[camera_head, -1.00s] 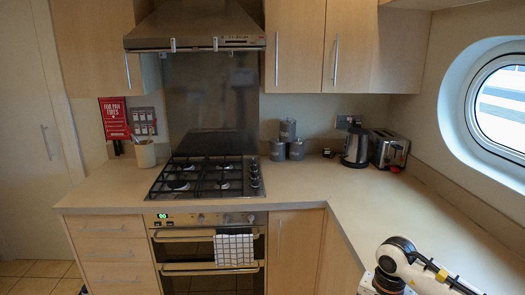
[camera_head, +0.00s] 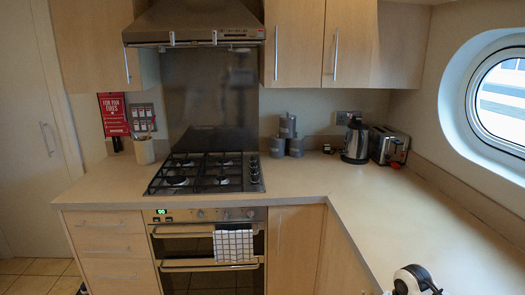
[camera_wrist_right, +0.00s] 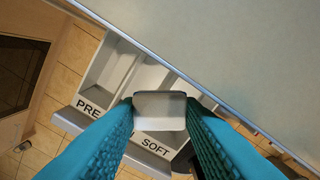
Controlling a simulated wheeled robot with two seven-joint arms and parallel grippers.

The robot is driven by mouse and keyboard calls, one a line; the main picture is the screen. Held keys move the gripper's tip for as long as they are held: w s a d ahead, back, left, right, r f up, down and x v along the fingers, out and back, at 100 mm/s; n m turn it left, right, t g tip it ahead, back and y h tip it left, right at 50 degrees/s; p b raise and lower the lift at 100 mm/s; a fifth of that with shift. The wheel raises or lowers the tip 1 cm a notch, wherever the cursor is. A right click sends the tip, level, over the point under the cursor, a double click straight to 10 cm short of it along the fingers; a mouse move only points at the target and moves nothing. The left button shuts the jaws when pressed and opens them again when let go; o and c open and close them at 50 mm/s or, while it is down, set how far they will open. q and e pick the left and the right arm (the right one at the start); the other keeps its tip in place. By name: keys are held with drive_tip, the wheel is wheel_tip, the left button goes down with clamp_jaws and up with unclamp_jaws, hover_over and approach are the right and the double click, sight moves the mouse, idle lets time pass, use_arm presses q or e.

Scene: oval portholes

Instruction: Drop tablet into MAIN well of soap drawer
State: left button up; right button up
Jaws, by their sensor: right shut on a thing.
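In the right wrist view my right gripper (camera_wrist_right: 160,112) has teal ribbed fingers, shut on a pale tablet (camera_wrist_right: 160,104) held between their tips. The tablet is over the open soap drawer (camera_wrist_right: 66,120). The drawer has pale compartments and a grey front edge. Its lettering reads PRE at the left and SOFT below the tablet. No MAIN label can be read; the fingers and tablet cover part of the drawer between and beside those words. The tablet appears above the compartments; its exact height is unclear. My left gripper is not in view.
A grey-white surface edge (camera_wrist_right: 190,75) runs diagonally past the drawer. Tiled floor (camera_wrist_right: 70,70) lies below. In the head view the worktop (camera_head: 390,215) is mostly clear at right, with a kettle (camera_head: 356,142) and toaster (camera_head: 388,147) at the back.

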drive_tip(key=o, duration=1)
drive_tip(key=shift+o, duration=0.2)
wheel_tip(320, 180, up, 12)
drive_tip(key=b, duration=0.2)
drive_tip(key=shift+a, duration=0.1)
